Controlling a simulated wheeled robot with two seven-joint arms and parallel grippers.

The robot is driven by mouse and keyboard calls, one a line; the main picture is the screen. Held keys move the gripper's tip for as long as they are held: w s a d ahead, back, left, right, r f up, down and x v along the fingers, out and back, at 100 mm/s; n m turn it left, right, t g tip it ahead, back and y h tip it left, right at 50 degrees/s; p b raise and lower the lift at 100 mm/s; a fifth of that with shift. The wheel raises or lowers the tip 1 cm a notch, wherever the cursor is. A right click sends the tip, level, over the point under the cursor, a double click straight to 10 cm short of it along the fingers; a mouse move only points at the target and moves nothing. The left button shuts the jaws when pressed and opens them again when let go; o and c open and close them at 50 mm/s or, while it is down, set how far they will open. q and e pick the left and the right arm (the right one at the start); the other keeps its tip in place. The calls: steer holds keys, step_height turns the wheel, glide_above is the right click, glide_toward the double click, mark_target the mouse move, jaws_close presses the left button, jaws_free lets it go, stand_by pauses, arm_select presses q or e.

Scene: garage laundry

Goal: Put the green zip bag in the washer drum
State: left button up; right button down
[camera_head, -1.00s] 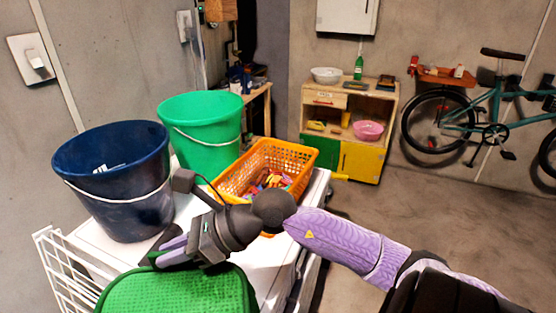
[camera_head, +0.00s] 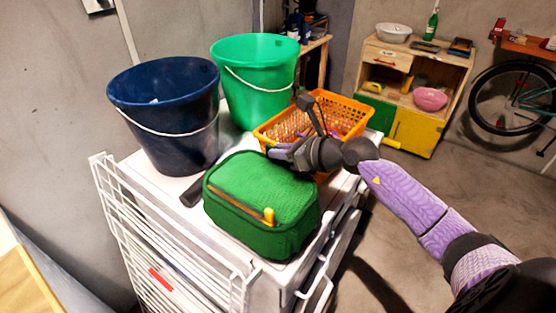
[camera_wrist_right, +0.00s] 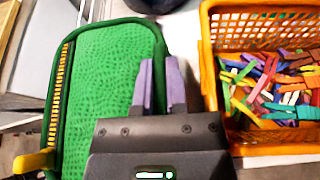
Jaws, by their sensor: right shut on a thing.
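The green zip bag (camera_head: 262,200), a padded box shape with a yellow zip pull, sits on the white machine top (camera_head: 190,215). My right gripper (camera_head: 282,152) reaches the bag's far right edge. In the right wrist view, the fingers (camera_wrist_right: 163,85) lie along the right edge of the bag (camera_wrist_right: 105,80), shut on it. The bag seems to rest on the top; whether it is slightly lifted I cannot tell. The washer drum's opening is not visible. My left gripper is out of view.
A navy bucket (camera_head: 165,130) and a green bucket (camera_head: 262,95) stand behind the bag. A white wire rack (camera_head: 150,235) stands at the left side. Open floor lies to the right.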

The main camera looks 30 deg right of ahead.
step_height(320, 180, down, 2)
steer(key=shift+r, duration=0.1)
steer(key=c, duration=1)
jaws_free()
steer(key=shift+c, duration=0.2)
steer(key=o, duration=0.4)
